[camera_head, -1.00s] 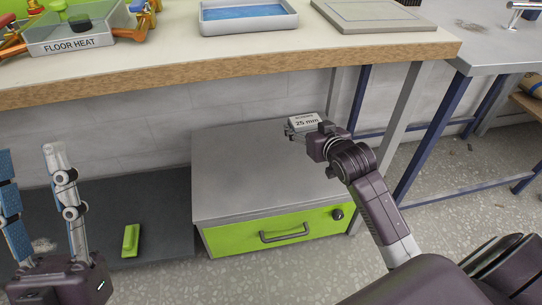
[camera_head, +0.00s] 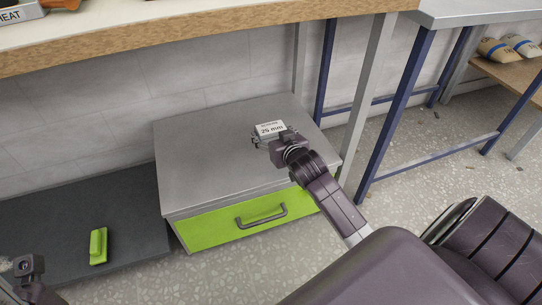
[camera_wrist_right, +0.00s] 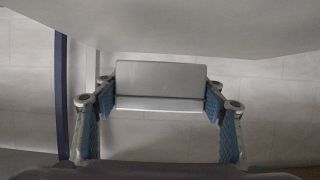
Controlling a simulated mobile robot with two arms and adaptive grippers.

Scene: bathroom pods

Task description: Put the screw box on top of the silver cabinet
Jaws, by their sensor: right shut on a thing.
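The screw box (camera_head: 270,129), small and pale with a "25 mm" label, is held in my right gripper (camera_head: 268,136) over the right part of the silver cabinet's top. The silver cabinet (camera_head: 205,150) has a bare grey metal top and a green drawer front. In the right wrist view, the box (camera_wrist_right: 160,78) sits between the two blue-padded fingers. I cannot tell whether the box's underside touches the cabinet top. Only part of my left gripper (camera_head: 28,268) shows at the bottom left; its fingertips are out of frame.
A wood-edged worktop (camera_head: 180,45) overhangs behind the cabinet. A blue-legged metal table (camera_head: 480,14) stands to the right. A green object (camera_head: 98,246) lies on the dark low surface (camera_head: 85,215) at the left. The rest of the cabinet top is clear.

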